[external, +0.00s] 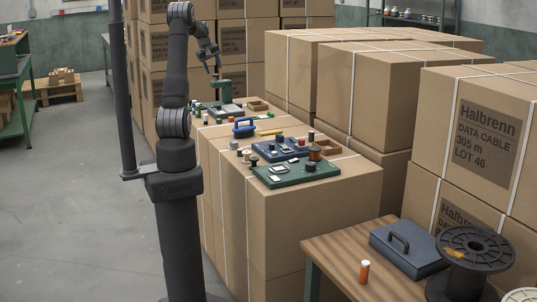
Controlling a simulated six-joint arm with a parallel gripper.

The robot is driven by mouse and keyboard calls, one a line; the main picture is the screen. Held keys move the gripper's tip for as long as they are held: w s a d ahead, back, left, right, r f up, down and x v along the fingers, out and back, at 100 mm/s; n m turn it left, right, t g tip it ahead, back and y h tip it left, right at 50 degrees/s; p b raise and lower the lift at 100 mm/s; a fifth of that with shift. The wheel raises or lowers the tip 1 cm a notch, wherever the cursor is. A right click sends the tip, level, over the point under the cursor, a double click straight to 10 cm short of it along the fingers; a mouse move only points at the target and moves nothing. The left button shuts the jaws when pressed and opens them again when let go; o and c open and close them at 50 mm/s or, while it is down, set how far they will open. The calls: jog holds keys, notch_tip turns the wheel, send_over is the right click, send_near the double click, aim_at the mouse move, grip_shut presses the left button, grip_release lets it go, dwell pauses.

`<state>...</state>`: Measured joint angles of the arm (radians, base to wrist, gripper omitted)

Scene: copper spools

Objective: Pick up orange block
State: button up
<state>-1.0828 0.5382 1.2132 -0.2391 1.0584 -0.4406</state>
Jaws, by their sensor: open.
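I cannot make out a clear orange block in the external view. A small orange cylinder with a pale top (364,271) stands upright on the wooden table at the lower right. A flat orange piece (454,253) lies on the black spool (475,249) there. A copper-coloured spool (315,153) stands among small parts on the boxes. My gripper (217,76) is far from the table, at the back above the far end of the row of boxes. It is small in the picture, open, and points down with nothing visible in it.
A green board (272,179) and a blue board (263,149) with small parts lie on the cartons, with a blue-handled tool (244,128) behind. A dark case (390,259) lies on the table. Tall carton stacks (490,135) stand at right.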

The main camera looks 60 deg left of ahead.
jog(key=w+a+f+g, duration=0.2)
jog(key=w+f+g, duration=0.2)
jog(key=w+f, duration=0.75)
jog(key=y, duration=0.1)
send_over(231, 119)
notch_tip(231, 119, down, 12)
jog(key=shift+w+d+r, duration=0.1)
jog(key=shift+d, duration=0.05)
jog(key=shift+x, duration=2.9)
jog(key=shift+w+d, duration=0.15)
jog(key=shift+w, duration=0.05)
jog(key=shift+c, duration=0.4)
jog(key=c, duration=1)
